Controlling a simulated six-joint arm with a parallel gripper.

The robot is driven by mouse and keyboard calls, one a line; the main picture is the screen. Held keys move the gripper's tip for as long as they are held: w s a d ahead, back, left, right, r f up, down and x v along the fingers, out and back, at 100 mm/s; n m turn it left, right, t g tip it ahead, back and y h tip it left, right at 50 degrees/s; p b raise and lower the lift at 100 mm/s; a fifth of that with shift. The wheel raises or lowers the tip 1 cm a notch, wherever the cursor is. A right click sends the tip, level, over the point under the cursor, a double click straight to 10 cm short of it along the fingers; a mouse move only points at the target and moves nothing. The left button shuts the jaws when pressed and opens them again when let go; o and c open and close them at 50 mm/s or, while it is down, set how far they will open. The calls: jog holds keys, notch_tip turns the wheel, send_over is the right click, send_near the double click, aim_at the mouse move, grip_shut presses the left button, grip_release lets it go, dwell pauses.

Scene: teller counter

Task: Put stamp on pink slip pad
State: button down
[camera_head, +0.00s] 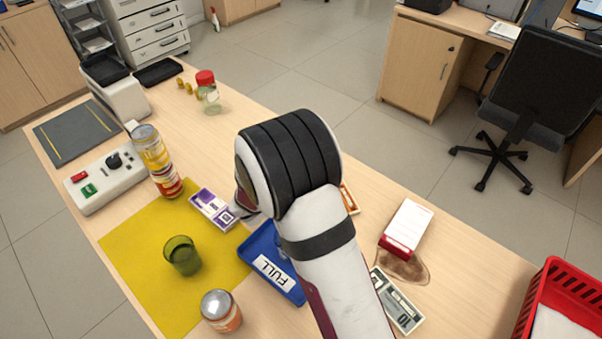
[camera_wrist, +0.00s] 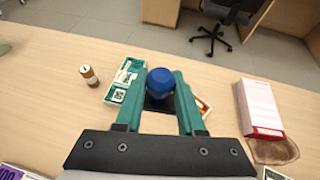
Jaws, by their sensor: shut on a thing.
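My gripper (camera_wrist: 158,95) has its two teal fingers closed around a stamp with a round blue knob (camera_wrist: 160,82) and a dark base (camera_wrist: 156,105). In the head view my arm hides the gripper and the stamp. I cannot tell if the base touches the counter. An orange-edged pale item (camera_wrist: 203,106) lies just right of the stamp, partly hidden by the right finger; its edge also shows in the head view (camera_head: 349,198). I see no clearly pink slip pad.
A white-and-red box (camera_wrist: 258,106) stands right, by a brown stain (camera_wrist: 278,152). The blue FULL tray (camera_head: 261,247), purple banknotes (camera_head: 211,206) and yellow mat (camera_head: 135,250) lie left of my arm.

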jog(key=shift+s+d+r, duration=0.15)
jog(key=shift+d, duration=0.35)
jog(key=s+d+r+m+g+h, duration=0.1)
jog(key=s+d+m+g+h, duration=0.15)
jog(key=s+d, duration=0.55)
jog(key=s+d+r+m+g+h, duration=0.1)
jog(key=s+d+m+g, duration=0.35)
jog(key=d, duration=0.75)
jog(key=s+d+r+m+g+h, duration=0.2)
jog(key=s+d+m, duration=0.1)
jog(key=s+d, duration=0.55)
send_over(409, 225)
notch_tip(409, 225, down, 7)
jog(key=shift+f, duration=2.2)
jog(key=shift+f, duration=0.15)
jog(key=c, duration=0.5)
grip_release()
